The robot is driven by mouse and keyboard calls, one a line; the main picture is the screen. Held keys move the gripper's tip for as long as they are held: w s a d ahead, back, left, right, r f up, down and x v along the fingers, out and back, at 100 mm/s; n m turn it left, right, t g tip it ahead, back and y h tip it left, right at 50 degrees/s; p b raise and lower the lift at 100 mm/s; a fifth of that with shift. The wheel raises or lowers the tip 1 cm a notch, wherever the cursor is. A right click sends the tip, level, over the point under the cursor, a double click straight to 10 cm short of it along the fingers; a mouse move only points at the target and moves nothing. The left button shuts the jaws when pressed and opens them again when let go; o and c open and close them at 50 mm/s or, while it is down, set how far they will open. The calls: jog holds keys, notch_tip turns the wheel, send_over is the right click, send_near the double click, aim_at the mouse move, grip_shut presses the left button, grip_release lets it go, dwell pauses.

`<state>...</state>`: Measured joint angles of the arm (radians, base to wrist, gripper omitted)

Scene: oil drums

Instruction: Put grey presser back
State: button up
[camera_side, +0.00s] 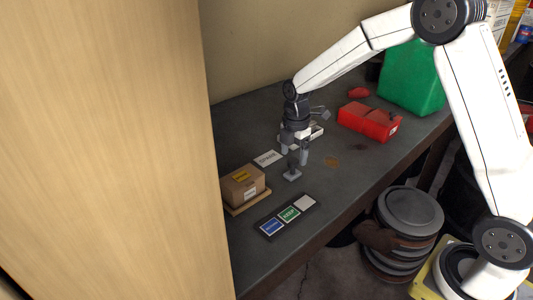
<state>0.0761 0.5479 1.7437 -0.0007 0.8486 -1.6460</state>
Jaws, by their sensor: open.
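The grey presser (292,175) stands on the dark table with a flat grey base and a short upright part. My gripper (295,156) points down right above it, with its fingers open. The upper part of the presser is close to the fingertips; I cannot tell whether it lies between them or just below. A dark panel (261,227) with a blue, a green and a pale grey square lies in front of it. A white label (267,158) lies on the table to the left of my gripper.
A cardboard box (242,187) sits on a wooden board at the left. A white-rimmed object (317,130) is partly hidden behind my gripper. A red box (369,122) and green container (412,78) stand at the back right. The table right of the presser is mostly clear.

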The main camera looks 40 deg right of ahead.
aim_at(295, 162)
notch_tip(295, 162, up, 7)
dwell(0.3)
jog(key=shift+s, duration=0.1)
dwell(0.5)
jog(key=shift+s+a+f+m, duration=0.25)
jog(key=shift+s+m, duration=0.15)
jog(key=shift+m, duration=0.2)
jog(key=s+a+f+m+t, duration=0.1)
jog(key=s+f+m, duration=0.2)
jog(key=s+m, duration=0.5)
jog(key=s+a+f+m+t, duration=0.1)
jog(key=s+a+f+m, duration=0.1)
jog(key=s+m, duration=0.6)
jog(key=shift+s+f+m+t, duration=0.3)
jog(key=shift+s+f+m, duration=0.1)
jog(key=shift+s+f, duration=0.35)
jog(key=shift+w, duration=0.1)
